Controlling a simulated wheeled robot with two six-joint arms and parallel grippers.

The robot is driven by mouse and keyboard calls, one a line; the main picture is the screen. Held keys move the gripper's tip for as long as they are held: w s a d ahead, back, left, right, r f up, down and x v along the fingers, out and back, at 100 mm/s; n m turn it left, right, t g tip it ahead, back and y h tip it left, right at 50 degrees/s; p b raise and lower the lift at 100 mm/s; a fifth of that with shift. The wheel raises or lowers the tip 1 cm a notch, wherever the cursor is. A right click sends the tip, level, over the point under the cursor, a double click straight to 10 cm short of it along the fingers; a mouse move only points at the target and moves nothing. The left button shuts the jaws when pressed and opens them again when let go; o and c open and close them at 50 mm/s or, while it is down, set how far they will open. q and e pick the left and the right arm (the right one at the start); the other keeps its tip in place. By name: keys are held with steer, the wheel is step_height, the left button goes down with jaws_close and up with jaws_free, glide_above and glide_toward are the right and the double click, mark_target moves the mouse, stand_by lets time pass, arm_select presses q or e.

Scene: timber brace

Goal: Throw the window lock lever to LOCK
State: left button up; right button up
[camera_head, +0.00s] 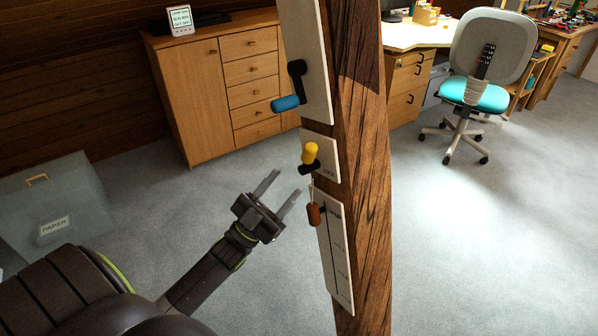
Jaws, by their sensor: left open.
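A timber brace (362,150) stands in the middle of the view with several white plates on its left face. The middle plate carries a lever with a yellow grip (310,152) on a black base (309,167); the grip points up. Dark lettering that seems to read LOCK (328,170) is at the plate's lower right. My left gripper (283,187) is open and empty, left of the brace and a little below the yellow lever, apart from it. My right gripper is not in view.
A blue-handled crank (286,103) sits on the upper plate. A red-brown handle (314,214) hangs at the top of the lower slotted plate (336,255), close to my left fingertips. A wooden cabinet (215,85), a paper bin (55,205) and an office chair (480,75) stand behind.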

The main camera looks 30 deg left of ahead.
arm_select(q)
steer(key=b+v, duration=0.1)
steer(key=v, duration=0.7)
steer(key=shift+b, duration=0.3)
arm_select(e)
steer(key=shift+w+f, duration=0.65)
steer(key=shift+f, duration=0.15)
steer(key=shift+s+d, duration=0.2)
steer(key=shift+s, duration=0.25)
